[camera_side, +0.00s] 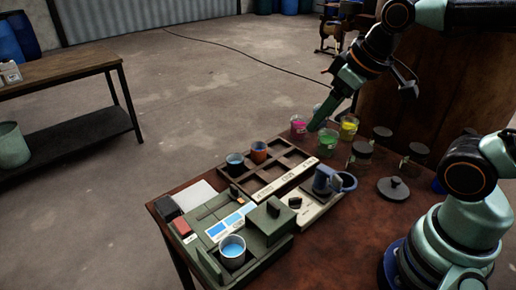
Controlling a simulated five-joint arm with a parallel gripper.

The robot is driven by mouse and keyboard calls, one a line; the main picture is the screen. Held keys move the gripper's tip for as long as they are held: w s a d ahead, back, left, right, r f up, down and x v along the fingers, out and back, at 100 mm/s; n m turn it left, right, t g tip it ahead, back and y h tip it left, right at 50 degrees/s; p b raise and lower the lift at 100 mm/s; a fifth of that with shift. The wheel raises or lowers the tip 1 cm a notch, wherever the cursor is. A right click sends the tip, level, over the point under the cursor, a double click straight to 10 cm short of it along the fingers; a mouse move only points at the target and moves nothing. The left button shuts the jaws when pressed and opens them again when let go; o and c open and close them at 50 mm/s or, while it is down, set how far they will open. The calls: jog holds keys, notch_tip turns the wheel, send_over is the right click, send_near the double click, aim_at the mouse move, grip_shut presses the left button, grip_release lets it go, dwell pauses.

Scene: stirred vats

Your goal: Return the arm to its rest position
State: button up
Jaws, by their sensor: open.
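My gripper (322,117) is at the end of my raised arm, pointing down just above and among the small cups at the table's back. The pink cup (298,127) is just left of its tips. The green cup (327,143) is just below them. The yellow cup (348,127) is to the right. A pale clear cup (318,109) is partly hidden behind my gripper. The gap between the fingers is hard to see at this angle, and I see nothing held in it. I cannot tell whether the tips touch a cup.
Several dark-lidded jars (381,134) stand right of the cups. A rack (282,168) holds a blue cup (235,164) and an orange-brown cup (259,152). A green device (262,237) with a light-blue cup (232,250) is at front left. A dark lid (393,188) lies near my base.

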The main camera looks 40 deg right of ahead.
jog(key=shift+s+d+m, duration=0.25)
jog(key=shift+d+m, duration=0.25)
jog(key=shift+m, duration=0.5)
